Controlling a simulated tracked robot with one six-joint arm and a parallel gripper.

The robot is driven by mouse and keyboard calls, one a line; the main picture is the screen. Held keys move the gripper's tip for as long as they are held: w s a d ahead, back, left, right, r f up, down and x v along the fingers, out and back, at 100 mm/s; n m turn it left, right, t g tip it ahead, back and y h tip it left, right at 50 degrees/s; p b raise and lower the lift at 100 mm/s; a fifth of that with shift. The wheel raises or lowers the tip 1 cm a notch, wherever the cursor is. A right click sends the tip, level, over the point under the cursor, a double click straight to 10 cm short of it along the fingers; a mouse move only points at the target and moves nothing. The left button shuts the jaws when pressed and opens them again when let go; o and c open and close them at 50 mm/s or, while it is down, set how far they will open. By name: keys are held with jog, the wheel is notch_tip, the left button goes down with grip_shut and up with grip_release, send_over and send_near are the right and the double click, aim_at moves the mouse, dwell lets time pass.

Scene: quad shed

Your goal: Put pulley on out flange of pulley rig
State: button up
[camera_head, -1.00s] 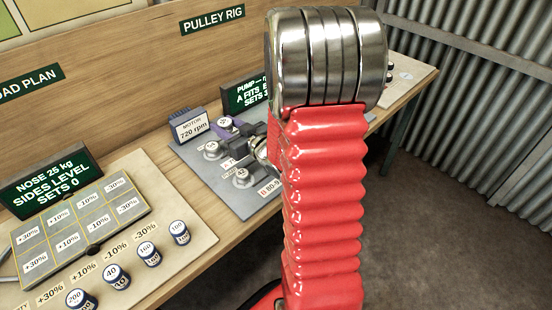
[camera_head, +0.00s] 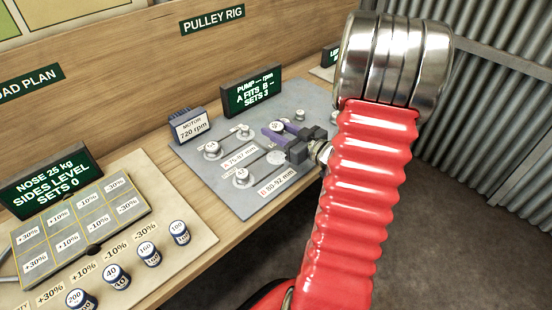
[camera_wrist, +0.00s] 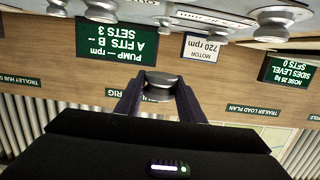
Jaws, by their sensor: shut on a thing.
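My gripper (camera_head: 276,130), with purple fingers, is shut on a small grey pulley (camera_head: 277,124) over the pulley rig's grey plate (camera_head: 200,172). In the wrist view, which is upside down, the pulley (camera_wrist: 161,84) sits between the two fingers (camera_wrist: 158,98). The plate carries several grey metal discs or flanges: one at its left (camera_head: 213,149), one at the back (camera_head: 243,131), one in front (camera_head: 242,176) and a small one beyond my gripper (camera_head: 300,114). I cannot tell which is the out flange. My wrist hides part of the plate's right side.
A motor box (camera_head: 189,126) reading 720 rpm and a pump sign (camera_head: 251,92) reading "A FITS B --, SETS 3" stand behind the plate. A load plan board (camera_head: 80,222) with several blue weights (camera_head: 148,254) lies to the left. My red arm covers the right.

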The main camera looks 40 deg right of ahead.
jog(key=shift+f, duration=0.1)
send_over(277, 158)
jog(key=shift+w+f, duration=0.1)
jog(key=shift+f, duration=2.7)
jog(key=shift+f, duration=2.1)
jog(key=shift+f, duration=0.1)
jog(key=o, duration=1.1)
jog(key=shift+s+d+r, duration=0.1)
jog(key=shift+s+r, duration=0.25)
jog(key=shift+s, duration=1.65)
jog(key=shift+s+r, duration=0.3)
jog(key=shift+s, duration=1.65)
jog(key=shift+s+d+r, duration=0.1)
jog(key=shift+s+r, duration=0.25)
jog(key=shift+s, duration=1.65)
